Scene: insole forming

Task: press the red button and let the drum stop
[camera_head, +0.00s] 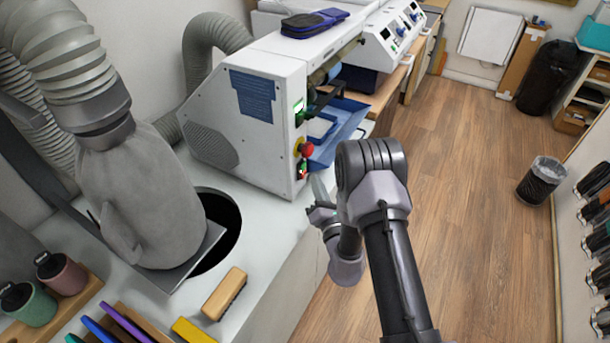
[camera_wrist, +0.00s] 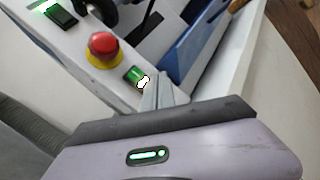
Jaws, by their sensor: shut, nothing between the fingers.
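The red button (camera_head: 307,149) is a round mushroom head on a yellow base, on the end face of the white machine (camera_head: 215,125). In the wrist view the red button (camera_wrist: 103,45) is up and left of my fingers, with nothing touching it. My gripper (camera_head: 318,185) is shut and empty, beside the machine's lower corner. In the wrist view its fingertips (camera_wrist: 158,88) are close to a green-lit switch (camera_wrist: 134,75) below the button; I cannot tell whether they touch. A rounded part (camera_head: 325,72), possibly the drum, shows partly behind the machine's edge; its motion cannot be told.
A blue tray (camera_head: 340,132) juts from the machine beside the button. A second lit switch (camera_wrist: 57,14) is above it. A brush (camera_head: 225,293) lies on the white bench, near a grey dust bag (camera_head: 150,200).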

